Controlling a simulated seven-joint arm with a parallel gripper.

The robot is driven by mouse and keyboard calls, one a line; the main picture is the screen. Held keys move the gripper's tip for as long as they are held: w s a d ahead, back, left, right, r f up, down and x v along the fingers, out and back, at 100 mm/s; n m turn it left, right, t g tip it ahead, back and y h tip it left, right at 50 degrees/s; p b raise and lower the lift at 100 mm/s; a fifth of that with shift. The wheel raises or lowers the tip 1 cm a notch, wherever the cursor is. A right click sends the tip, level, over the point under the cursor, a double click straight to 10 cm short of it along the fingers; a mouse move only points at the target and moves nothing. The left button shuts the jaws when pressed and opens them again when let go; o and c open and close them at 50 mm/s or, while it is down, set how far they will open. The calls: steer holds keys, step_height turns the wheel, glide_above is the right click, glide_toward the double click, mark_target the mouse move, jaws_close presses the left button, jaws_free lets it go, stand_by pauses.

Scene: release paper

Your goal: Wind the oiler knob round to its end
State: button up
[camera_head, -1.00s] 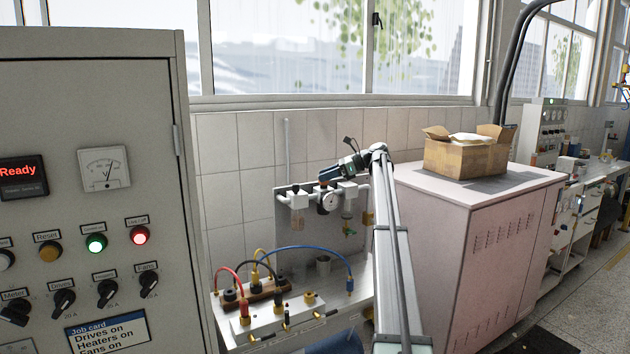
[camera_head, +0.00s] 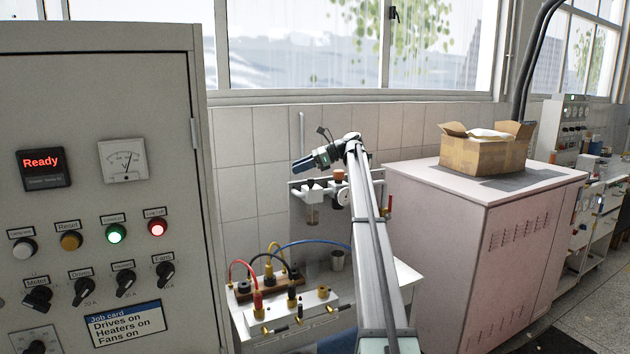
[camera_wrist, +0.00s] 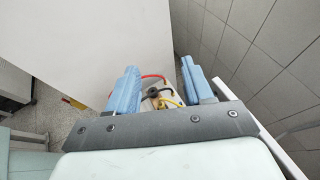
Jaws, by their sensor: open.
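A row of small units with pale bodies sits on a grey backing plate (camera_head: 298,235) on the tiled wall. It has a clear bowl (camera_head: 312,214), a round gauge (camera_head: 343,196) and an orange-brown knob (camera_head: 338,175) above the gauge. I cannot make out the oiler knob for sure; my arm covers the right part of the row. My gripper (camera_head: 298,164) is up at the left end of the row, pointing left. In the wrist view, my gripper (camera_wrist: 160,85) has its blue fingers wide apart with nothing held between them.
A bench block with red, black, yellow and blue leads (camera_head: 290,310) lies below the units; some leads also show in the wrist view (camera_wrist: 160,95). A grey control cabinet (camera_head: 100,190) stands left. A pale cabinet (camera_head: 440,240) with a cardboard box (camera_head: 485,150) stands right.

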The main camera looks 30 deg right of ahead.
steer(key=a+n+g, duration=0.2)
steer(key=a, duration=1.5)
steer(key=s+a+f+h, duration=0.2)
steer(key=a+f, duration=0.1)
steer(key=a, duration=0.3)
steer(key=n+t+h, duration=0.5)
steer(key=n+h, duration=0.5)
steer(key=h, duration=1.1)
glide_toward(309, 180)
steer(key=x, duration=1.1)
steer(key=shift+w+d, duration=0.1)
steer(key=shift+d, duration=0.1)
